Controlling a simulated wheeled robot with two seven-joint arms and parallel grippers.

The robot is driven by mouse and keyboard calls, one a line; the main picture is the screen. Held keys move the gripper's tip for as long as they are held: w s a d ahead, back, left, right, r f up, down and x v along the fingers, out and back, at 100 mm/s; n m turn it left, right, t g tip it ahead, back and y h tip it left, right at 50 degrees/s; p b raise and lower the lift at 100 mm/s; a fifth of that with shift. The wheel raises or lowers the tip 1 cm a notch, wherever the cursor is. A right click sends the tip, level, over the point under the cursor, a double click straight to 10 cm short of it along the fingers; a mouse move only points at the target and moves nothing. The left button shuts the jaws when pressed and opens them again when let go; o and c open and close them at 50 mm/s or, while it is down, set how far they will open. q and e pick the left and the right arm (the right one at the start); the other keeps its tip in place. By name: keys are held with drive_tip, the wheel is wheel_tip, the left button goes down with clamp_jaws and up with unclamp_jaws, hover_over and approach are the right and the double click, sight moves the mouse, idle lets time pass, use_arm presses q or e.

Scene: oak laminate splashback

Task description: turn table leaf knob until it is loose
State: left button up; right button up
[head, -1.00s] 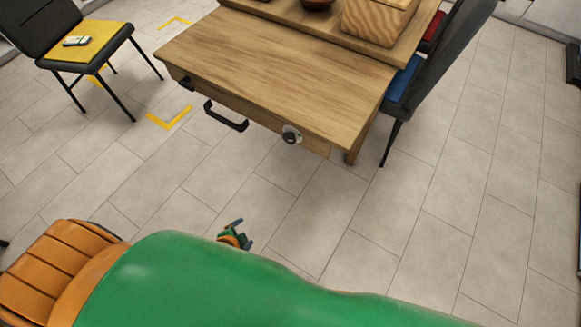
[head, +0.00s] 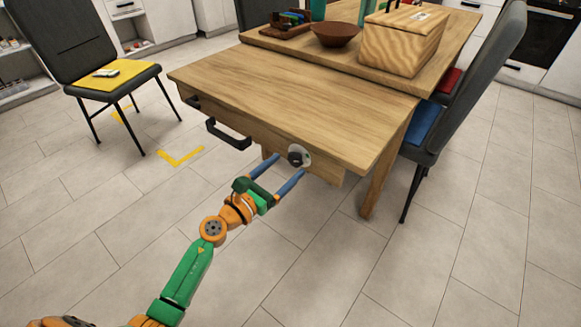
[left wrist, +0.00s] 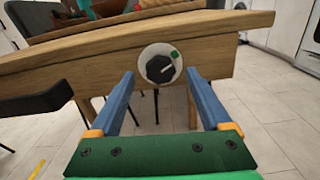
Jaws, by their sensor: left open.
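The table leaf knob (head: 297,156) is a dark knob on a pale round plate on the front edge of the wooden table leaf (head: 300,95). In the left wrist view the knob (left wrist: 160,66) shows a dark pointer bar and a green mark at its upper right. My left gripper (head: 283,168) is open, its two blue fingers pointing at the knob. In the left wrist view the fingertips (left wrist: 159,75) lie to the left and right of the plate, with gaps on both sides. I cannot tell whether they reach the knob's depth. My right gripper is not in view.
A black handle (head: 228,137) sticks out of the leaf's front, left of the knob. A wooden box (head: 403,42) and a brown bowl (head: 335,36) stand on the table. A dark chair (head: 465,80) is at the right, another (head: 75,50) at the left. The floor in front is clear.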

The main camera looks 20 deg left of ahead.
sight(296, 158)
use_arm(q)
drive_tip(key=shift+x, duration=1.5)
clamp_jaws()
